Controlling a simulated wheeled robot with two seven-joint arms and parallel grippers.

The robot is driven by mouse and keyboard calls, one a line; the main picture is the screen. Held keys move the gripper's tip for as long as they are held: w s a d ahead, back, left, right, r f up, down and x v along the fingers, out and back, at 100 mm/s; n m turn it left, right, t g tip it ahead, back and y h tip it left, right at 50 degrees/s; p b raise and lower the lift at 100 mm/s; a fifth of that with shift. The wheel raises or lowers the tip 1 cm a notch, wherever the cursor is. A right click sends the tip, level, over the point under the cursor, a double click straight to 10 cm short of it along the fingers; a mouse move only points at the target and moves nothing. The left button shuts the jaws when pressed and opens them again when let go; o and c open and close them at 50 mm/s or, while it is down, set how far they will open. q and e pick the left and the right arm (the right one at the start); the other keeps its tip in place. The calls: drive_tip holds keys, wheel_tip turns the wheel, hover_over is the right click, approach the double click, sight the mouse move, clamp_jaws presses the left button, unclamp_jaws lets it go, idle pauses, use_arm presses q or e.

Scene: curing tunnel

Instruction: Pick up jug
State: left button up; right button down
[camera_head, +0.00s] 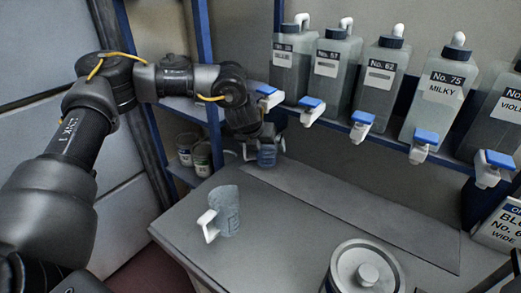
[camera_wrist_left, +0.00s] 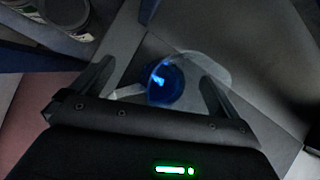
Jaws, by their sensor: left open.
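A small jug (camera_head: 267,157) with blue contents and a pale handle stands at the back of the grey table, below the row of taps. In the left wrist view the jug (camera_wrist_left: 202,66) has a clear rim and shows between my fingers, with its handle to the left. My left gripper (camera_head: 266,142) is open over the jug in the head view and hides its upper part; contact cannot be told. A second, greyish translucent jug (camera_head: 228,208) with a white handle stands nearer, at the table's left. My right gripper is not in view.
Several labelled bottles, such as the MILKY one (camera_head: 436,95), stand on a blue-framed shelf with blue-levered taps (camera_head: 363,122) along its front. Cans (camera_head: 202,160) sit on a lower shelf at left. A lidded metal pot (camera_head: 345,262) stands at front. The table's middle (camera_head: 290,240) is clear.

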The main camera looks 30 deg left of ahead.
use_arm(q)
drive_tip(key=c, duration=1.5)
drive_tip(key=shift+r, duration=0.1)
drive_tip(key=shift+c, duration=0.3)
